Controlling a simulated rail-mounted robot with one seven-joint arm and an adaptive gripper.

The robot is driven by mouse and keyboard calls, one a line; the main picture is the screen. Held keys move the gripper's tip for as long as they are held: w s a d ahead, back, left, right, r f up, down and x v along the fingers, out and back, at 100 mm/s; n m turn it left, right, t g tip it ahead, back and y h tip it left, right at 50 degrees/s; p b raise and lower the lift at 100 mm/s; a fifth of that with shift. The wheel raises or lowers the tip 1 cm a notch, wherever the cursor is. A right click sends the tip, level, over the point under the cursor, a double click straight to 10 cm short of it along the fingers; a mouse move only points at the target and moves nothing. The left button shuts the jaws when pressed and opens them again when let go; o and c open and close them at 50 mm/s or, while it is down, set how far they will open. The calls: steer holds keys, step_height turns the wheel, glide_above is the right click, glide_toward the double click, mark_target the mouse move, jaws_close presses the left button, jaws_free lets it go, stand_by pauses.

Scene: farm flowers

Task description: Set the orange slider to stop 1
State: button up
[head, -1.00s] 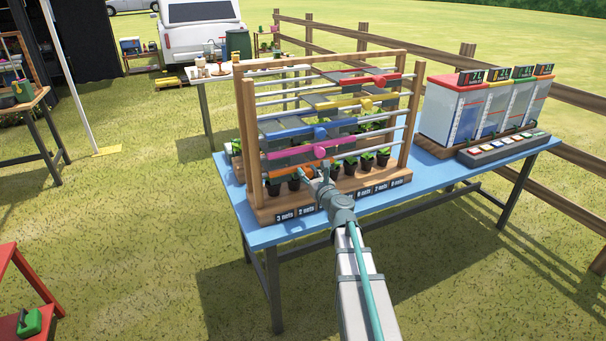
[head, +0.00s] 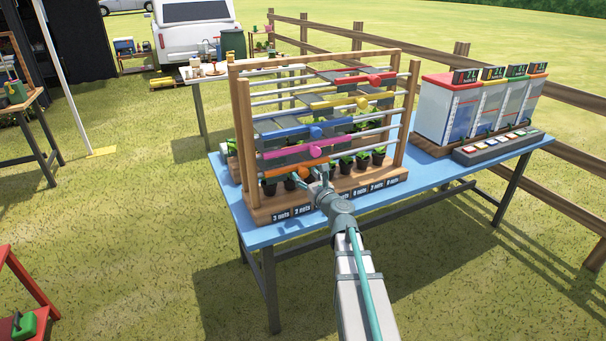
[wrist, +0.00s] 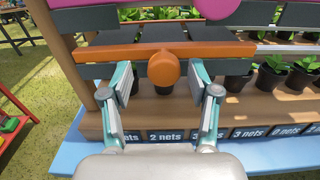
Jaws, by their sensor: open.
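The orange slider (wrist: 210,50) is a flat bar with a round knob (wrist: 164,69), low on the wooden rack in the wrist view. It holds dark net panels behind it. In the head view a bit of its orange (head: 303,172) shows near the rack's lower left, partly hidden by my gripper (head: 318,179). In the wrist view my gripper (wrist: 161,78) is open, with one finger on each side of the knob. There are gaps between the knob and the fingers; contact cannot be told.
Pink (head: 290,152), blue (head: 288,133), yellow (head: 352,102) and red (head: 360,78) sliders sit higher on the rack. Potted plants (wrist: 273,76) stand behind a front board with net-count labels (wrist: 165,136). A cabinet (head: 480,105) stands at the right of the blue table (head: 470,163).

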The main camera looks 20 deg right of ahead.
steer(key=s, duration=0.9)
steer(key=shift+s+d, duration=0.2)
steer(key=shift+s, duration=0.05)
steer(key=s+a+f+n+g+y, duration=0.1)
steer(key=s+a+f+n+g, duration=0.35)
steer(key=f+n, duration=0.5)
steer(key=s+a+f+n+g+y, duration=0.2)
steer(key=s+a+f+n+g, duration=0.4)
steer(key=f, duration=0.6)
steer(key=s+a+f+n+g+y, duration=0.1)
steer(key=s+a+f+n+g, duration=0.25)
steer(key=f+n, duration=0.6)
steer(key=s+a+f+n+g+h, duration=0.1)
steer(key=s+f+n+g, duration=0.2)
steer(key=s+f, duration=0.4)
steer(key=s+a+f+n+g+h, duration=0.2)
steer(key=s+f, duration=0.5)
steer(key=s, duration=0.8)
steer(key=s+a+f+n+g+h, duration=0.1)
steer(key=s+f+n+g, duration=0.4)
steer(key=s, duration=0.7)
step_height(320, 180, down, 2)
steer(key=shift+a+f+g+h, duration=0.25)
steer(key=shift+g+h, duration=0.15)
steer(key=shift+h, duration=0.2)
